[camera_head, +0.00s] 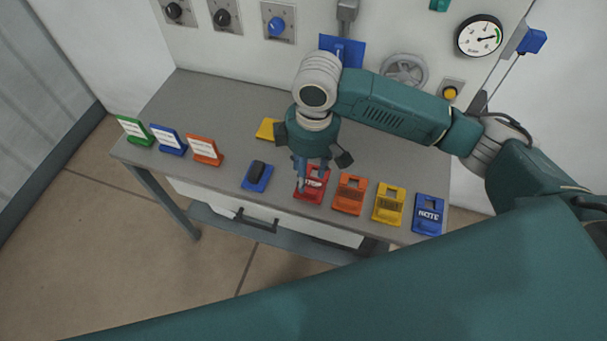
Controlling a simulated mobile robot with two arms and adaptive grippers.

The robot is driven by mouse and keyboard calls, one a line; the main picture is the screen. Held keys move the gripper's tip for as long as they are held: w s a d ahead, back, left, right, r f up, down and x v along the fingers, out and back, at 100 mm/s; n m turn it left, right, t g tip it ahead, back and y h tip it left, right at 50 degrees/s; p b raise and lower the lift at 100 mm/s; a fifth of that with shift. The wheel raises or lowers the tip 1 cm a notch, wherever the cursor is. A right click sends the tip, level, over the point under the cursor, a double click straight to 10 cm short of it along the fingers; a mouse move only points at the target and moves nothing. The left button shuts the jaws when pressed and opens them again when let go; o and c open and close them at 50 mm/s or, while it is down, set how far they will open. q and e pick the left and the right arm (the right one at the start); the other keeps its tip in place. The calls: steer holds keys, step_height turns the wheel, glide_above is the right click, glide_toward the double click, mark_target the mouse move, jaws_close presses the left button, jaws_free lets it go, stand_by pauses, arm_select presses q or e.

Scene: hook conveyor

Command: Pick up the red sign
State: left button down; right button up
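The red sign (310,193) lies on the grey table near its front edge, in a row with other signs. White lettering shows on it, partly covered. The arm coming in from the right carries my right gripper (312,170), which points down over the red sign. Its dark side parts are spread wide and it looks open. It hides the upper part of the sign, and I cannot tell whether its tips touch it. My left gripper is not in view.
Right of the red sign lie an orange sign (350,194), a yellow sign (389,204) and a blue NOTE sign (428,213). A blue holder with a black object (257,176) lies to its left. Green, blue and orange cards stand farther left. Wall controls line the back.

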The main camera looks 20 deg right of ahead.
steer(key=d+r, duration=0.1)
glide_above(309, 189)
steer(key=shift+h, duration=0.3)
steer(key=f, duration=0.4)
steer(key=shift+s+d+f+p, duration=0.2)
steer(key=shift+s+d+p, duration=0.05)
steer(key=shift+d+p, duration=0.1)
steer(key=f, duration=0.1)
steer(key=f+p, duration=0.1)
steer(key=f, duration=0.2)
steer(key=shift+w+a+f, duration=0.2)
steer(key=shift+a+f, duration=0.15)
steer(key=shift+f+p, duration=0.3)
steer(key=shift+f, duration=0.25)
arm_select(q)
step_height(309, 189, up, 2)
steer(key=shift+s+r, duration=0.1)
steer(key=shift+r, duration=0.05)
arm_select(e)
jaws_close()
